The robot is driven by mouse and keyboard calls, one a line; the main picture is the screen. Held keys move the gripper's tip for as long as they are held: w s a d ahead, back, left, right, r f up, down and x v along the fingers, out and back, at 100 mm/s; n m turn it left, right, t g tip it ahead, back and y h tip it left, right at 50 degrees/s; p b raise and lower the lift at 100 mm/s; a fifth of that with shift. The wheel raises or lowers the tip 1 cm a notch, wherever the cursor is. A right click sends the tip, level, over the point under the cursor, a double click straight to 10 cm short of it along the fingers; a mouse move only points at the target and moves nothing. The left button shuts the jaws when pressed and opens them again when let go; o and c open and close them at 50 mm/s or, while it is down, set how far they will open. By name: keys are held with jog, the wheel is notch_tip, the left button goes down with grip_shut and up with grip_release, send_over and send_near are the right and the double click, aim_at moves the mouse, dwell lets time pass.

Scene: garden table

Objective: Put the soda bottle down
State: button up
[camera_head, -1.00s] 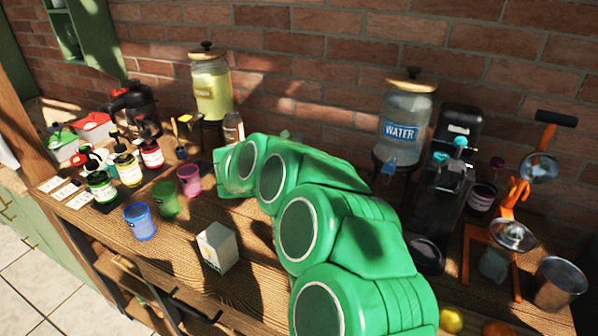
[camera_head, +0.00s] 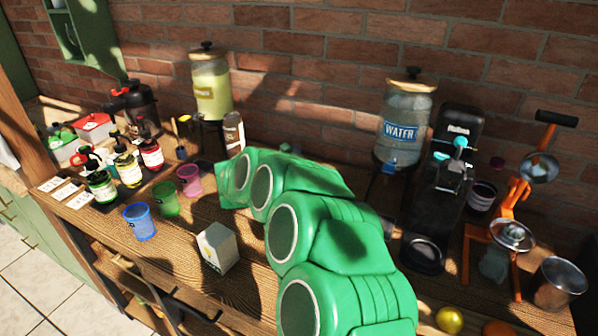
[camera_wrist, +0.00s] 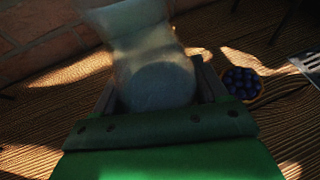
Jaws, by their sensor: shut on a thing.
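In the wrist view, a pale, translucent soda bottle (camera_wrist: 152,82) is between the two fingers of my gripper (camera_wrist: 158,92), which is shut on it. The bottle looks blurred. Its far end runs out of the top of the picture, and I cannot tell whether its base touches the wood. In the head view, my green arm hides the gripper and the bottle.
The wrist view shows a small bowl of dark blue berries (camera_wrist: 242,84) right of the gripper and a slotted metal utensil (camera_wrist: 309,63). In the head view, a water dispenser (camera_head: 402,125), a black soda machine (camera_head: 455,165) and a white carton (camera_head: 217,248) stand on the wooden table (camera_head: 185,262).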

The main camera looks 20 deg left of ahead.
jog(key=o, duration=1.4)
jog(key=shift+f, duration=0.1)
jog(key=v, duration=1.2)
